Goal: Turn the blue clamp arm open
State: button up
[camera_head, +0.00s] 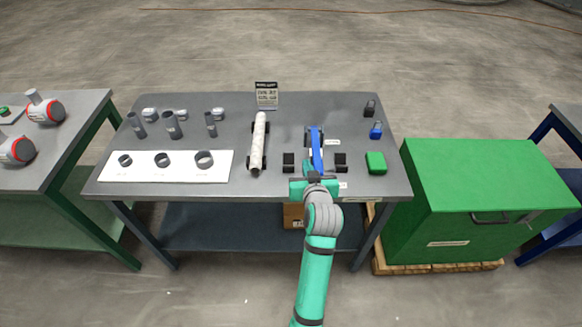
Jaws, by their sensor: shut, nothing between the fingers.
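The blue clamp arm (316,148) stands on the right half of the grey table. It shows as a narrow blue bar running from back to front, with dark blocks on both sides of its near end. My gripper (315,177) is at the near end of the blue clamp arm, over the table's front part. It is shut and empty. My gripper hides the near end of the arm, and I cannot tell whether they touch.
A white roll (258,142) lies in a dark cradle to the left. A green block (376,162) and a blue object (376,130) stand to the right. A white board with rings (166,166) lies at far left. A green chest (480,190) stands right of the table (240,185).

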jog(key=shift+s+d+r+m+h, duration=0.2)
jog(key=shift+s+d, duration=0.2)
jog(key=shift+s, duration=0.15)
jog(key=shift+s+d+r+m+h, duration=0.1)
jog(key=shift+s+d+h, duration=0.1)
jog(key=shift+s+d, duration=0.25)
jog(key=o, duration=0.3)
jog(key=shift+s+a+r, duration=0.2)
jog(key=shift+s+a, duration=0.1)
jog(key=shift+s, duration=0.2)
jog(key=shift+o, duration=1.1)
jog(key=shift+v, duration=0.9)
jog(key=shift+o, duration=1)
jog(key=shift+v, duration=1.4)
jog(key=shift+s+a+r, duration=0.2)
jog(key=shift+s+r, duration=0.15)
jog(key=shift+s, duration=0.35)
jog(key=shift+s+a+r, duration=0.2)
jog(key=shift+s+r, duration=0.2)
jog(key=shift+s, duration=0.3)
jog(key=shift+s+a+r, duration=0.25)
jog(key=shift+s+r, duration=0.1)
jog(key=shift+s, duration=0.35)
